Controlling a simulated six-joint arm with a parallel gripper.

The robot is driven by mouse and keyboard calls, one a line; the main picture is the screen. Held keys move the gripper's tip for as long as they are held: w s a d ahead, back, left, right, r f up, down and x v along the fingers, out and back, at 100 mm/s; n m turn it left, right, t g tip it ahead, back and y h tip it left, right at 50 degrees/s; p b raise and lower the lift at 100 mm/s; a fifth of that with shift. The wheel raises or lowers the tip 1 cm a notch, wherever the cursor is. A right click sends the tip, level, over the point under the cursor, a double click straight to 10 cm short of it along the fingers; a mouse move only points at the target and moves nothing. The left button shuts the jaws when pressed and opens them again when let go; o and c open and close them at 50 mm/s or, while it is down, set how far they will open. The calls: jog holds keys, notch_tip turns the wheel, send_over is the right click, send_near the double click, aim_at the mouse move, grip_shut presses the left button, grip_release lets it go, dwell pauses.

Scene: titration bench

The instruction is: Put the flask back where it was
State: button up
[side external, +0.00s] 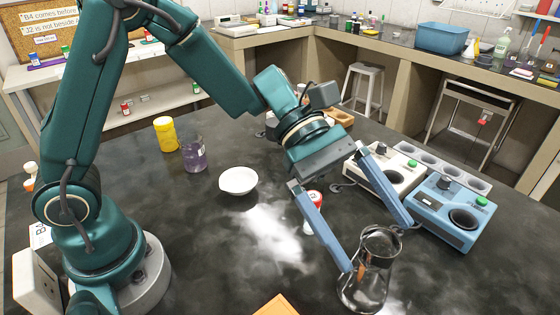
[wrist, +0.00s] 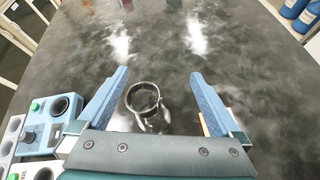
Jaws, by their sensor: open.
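The flask (side external: 367,280) is clear glass with a dark rim and stands upright on the dark bench at the lower right of the side external view. In the wrist view the flask (wrist: 146,103) shows from above, between my two fingers and nearer the left one. My gripper (side external: 379,248) is open, its blue fingers spread on either side of the flask's upper part. In the wrist view my gripper (wrist: 160,75) has a clear gap between the right finger and the flask. I cannot tell whether the left finger touches the glass.
A blue device (side external: 450,210) with a round well and a white device (side external: 391,172) stand right of my gripper. A white dish (side external: 238,181), a purple beaker (side external: 193,155) and a yellow jar (side external: 165,134) stand further left. An orange item (side external: 276,306) lies at the front edge.

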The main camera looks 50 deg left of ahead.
jog(key=s+a+m+t+y, duration=0.2)
jog(key=s+a+m+y, duration=0.1)
jog(key=a+m+y, duration=0.1)
jog(key=s+a+r+m+t+y, duration=0.1)
jog(key=s+a+m+t+y, duration=0.1)
jog(key=a+m, duration=0.4)
jog(key=s+a+m+t+y, duration=0.2)
jog(key=s+a+m+y, duration=0.2)
jog(key=a, duration=0.5)
jog(key=shift+s+a+r+m+y, duration=0.25)
jog(key=shift+s+a+m+y, duration=0.25)
jog(key=shift+y, duration=0.6)
